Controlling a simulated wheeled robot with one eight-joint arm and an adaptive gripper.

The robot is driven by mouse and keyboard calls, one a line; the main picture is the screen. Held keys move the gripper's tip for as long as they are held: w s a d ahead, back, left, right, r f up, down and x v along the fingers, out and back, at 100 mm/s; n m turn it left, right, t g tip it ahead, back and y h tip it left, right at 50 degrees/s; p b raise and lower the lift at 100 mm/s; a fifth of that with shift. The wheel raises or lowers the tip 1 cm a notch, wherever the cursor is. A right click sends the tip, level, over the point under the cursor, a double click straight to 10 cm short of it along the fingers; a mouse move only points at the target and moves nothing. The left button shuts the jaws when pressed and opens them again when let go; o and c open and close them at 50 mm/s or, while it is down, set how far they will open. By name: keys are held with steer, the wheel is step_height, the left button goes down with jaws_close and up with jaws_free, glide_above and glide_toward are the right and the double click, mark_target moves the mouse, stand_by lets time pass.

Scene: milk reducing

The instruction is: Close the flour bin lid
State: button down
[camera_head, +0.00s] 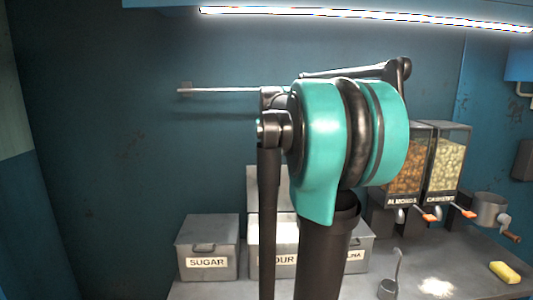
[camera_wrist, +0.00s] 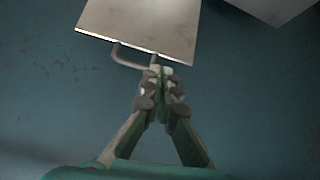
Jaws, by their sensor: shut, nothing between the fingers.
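The flour bin (camera_head: 254,262) stands on the counter in the head view, partly hidden behind my arm. White flour shows in its open top, and its grey lid (camera_head: 255,183) stands raised at the back. In the wrist view, a pale lid panel (camera_wrist: 140,25) with a wire handle (camera_wrist: 127,58) on its lower edge fills the top middle. My gripper (camera_wrist: 158,78) is shut and empty, its fingertips overlapping the handle's right end in the picture. I cannot tell whether they touch it. My gripper is hidden in the head view.
A closed sugar bin (camera_head: 208,247) stands left of the flour bin, and another bin (camera_head: 358,250) stands right. Almond (camera_head: 407,165) and cashew (camera_head: 446,165) dispensers, a ladle (camera_head: 390,285), a grinder (camera_head: 490,210) and a yellow sponge (camera_head: 505,272) are further right.

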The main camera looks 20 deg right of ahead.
step_height(320, 180, up, 4)
steer(key=w+d, duration=0.2)
steer(key=w, duration=0.1)
steer(key=x, duration=0.9)
steer(key=shift+d+f, duration=0.1)
steer(key=shift+f, duration=0.05)
steer(key=shift+s, duration=0.1)
